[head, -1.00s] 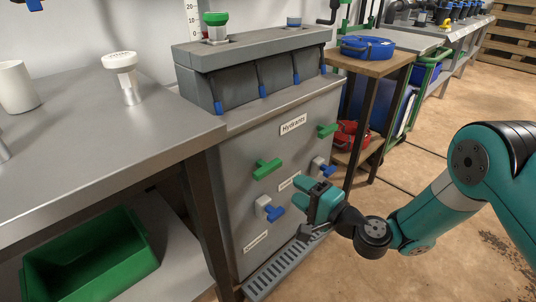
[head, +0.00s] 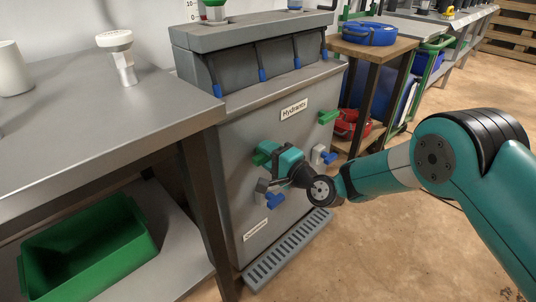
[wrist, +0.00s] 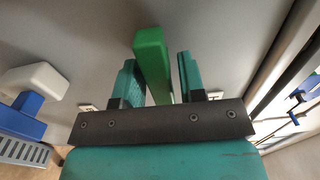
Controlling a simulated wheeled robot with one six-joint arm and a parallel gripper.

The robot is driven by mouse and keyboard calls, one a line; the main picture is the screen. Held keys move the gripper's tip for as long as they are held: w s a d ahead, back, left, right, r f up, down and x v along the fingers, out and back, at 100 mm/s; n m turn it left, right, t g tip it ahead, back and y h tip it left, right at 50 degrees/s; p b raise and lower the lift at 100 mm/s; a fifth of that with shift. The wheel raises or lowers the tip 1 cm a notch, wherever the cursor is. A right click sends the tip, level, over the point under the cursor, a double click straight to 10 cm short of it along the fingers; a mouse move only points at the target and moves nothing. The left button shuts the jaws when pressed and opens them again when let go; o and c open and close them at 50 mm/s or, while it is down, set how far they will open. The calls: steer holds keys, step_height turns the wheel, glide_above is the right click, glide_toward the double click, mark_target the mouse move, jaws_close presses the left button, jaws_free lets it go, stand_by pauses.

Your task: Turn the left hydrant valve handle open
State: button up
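The left hydrant valve handle is a green bar (head: 260,157) on the front of the grey cabinet (head: 240,200), under the "Hydrants" label (head: 294,109). In the head view my gripper (head: 275,157) is at it and covers much of it. In the wrist view the green handle (wrist: 152,62) stands between my two teal fingers (wrist: 158,80). A narrow gap shows on the right finger's side; contact on the left side is unclear. The fingers look open around the handle. The right green hydrant handle (head: 328,117) is clear of the gripper.
A blue valve handle (head: 274,200) on a grey body sits just below my gripper, and another blue one (head: 328,157) is to the right. A slotted grate (head: 290,250) runs along the cabinet's foot. A workbench (head: 100,150) stands left; open floor lies right.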

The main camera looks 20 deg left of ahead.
jaws_close()
steer(key=n+b, duration=0.1)
steer(key=n, duration=0.2)
steer(key=shift+f, duration=0.1)
steer(key=n+b, duration=0.3)
steer(key=n, duration=0.1)
steer(key=n+b, duration=0.4)
steer(key=n, duration=0.1)
steer(key=shift+f+n, duration=0.15)
steer(key=shift+n, duration=0.25)
steer(key=n+b, duration=0.3)
steer(key=n, duration=0.1)
steer(key=shift+n+b, duration=0.8)
steer(key=shift+b, duration=0.15)
steer(key=c, duration=0.6)
jaws_free()
steer(key=shift+r, duration=0.2)
